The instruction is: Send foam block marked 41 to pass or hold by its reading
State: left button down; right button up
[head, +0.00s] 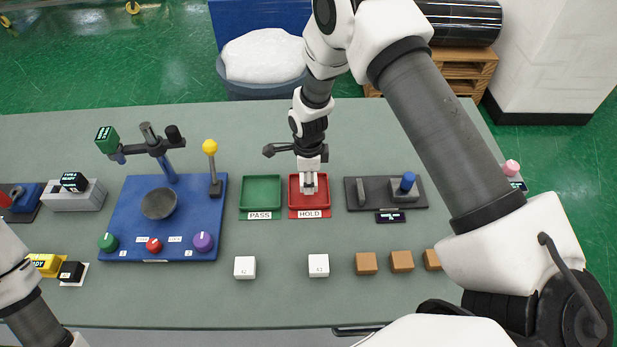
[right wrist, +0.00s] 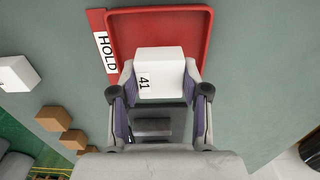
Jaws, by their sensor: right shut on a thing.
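The white foam block marked 41 (right wrist: 160,62) is between the fingers of my right gripper (right wrist: 158,80), which is shut on it. In the head view my right gripper (head: 308,178) is at the red HOLD tray (head: 294,200), with the block inside the tray's outline; whether it touches the tray floor I cannot tell. The tray's red rim also shows in the right wrist view (right wrist: 204,30). The green PASS tray (head: 260,192) is empty, just left of it. A blue test stand (head: 190,245) carries a dark bowl (head: 158,204) and a small green display (head: 105,139). My left gripper is out of view.
Two more white blocks (head: 245,267) (head: 319,265) and several brown blocks (head: 366,263) stand along the front. A dark fixture with a blue knob (head: 407,182) is right of the HOLD tray.

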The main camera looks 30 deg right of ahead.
jog(key=shift+f+b, duration=0.95)
jog(key=shift+f, duration=0.5)
jog(key=o, duration=1)
jog(key=shift+r, duration=0.1)
notch_tip(320, 180, up, 12)
jog(key=shift+f, duration=0.1)
